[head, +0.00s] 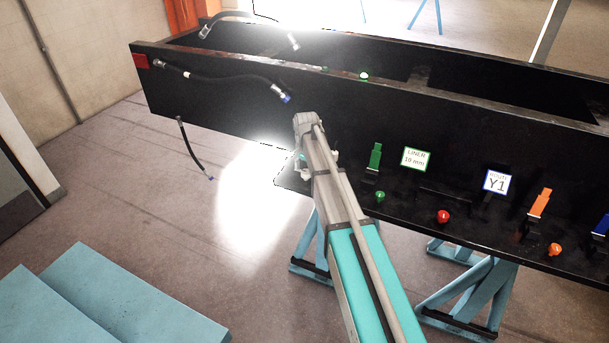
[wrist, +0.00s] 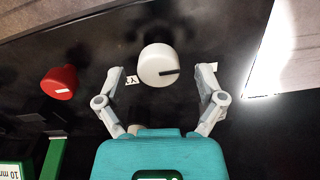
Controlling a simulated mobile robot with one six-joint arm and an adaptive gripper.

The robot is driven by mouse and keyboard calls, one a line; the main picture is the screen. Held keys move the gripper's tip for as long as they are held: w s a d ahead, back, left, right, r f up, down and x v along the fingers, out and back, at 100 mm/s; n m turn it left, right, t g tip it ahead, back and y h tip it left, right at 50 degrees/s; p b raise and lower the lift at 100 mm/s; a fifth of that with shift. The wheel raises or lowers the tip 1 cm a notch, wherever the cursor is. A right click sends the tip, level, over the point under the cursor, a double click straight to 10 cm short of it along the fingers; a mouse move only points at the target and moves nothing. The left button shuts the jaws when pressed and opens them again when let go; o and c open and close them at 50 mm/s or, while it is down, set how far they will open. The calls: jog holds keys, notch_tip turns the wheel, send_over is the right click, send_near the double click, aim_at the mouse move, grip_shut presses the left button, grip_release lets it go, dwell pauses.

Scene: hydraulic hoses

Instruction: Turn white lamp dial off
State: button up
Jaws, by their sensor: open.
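The white lamp dial (wrist: 157,65) is a round white knob with a dark pointer mark on its face, on the black panel in the wrist view. My gripper (wrist: 161,75) is open, with one finger on each side of the dial. I cannot tell whether either finger touches it. A small white label (wrist: 131,80) with dark print lies just left of the dial. In the head view my gripper (head: 302,160) is at the panel's lower left part, and my arm hides the dial there.
A red knob (wrist: 59,82) is left of the dial. The black frame (head: 230,110) carries hoses (head: 225,80), a green lever (head: 375,158), a green knob (head: 379,196), a red knob (head: 443,216), an orange lever (head: 540,203) and signs (head: 416,159). Blue trestles (head: 470,295) stand below.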

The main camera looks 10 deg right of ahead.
jog(key=shift+f, duration=0.2)
jog(key=c, duration=1.2)
jog(key=shift+o, duration=0.2)
jog(key=shift+a, duration=0.15)
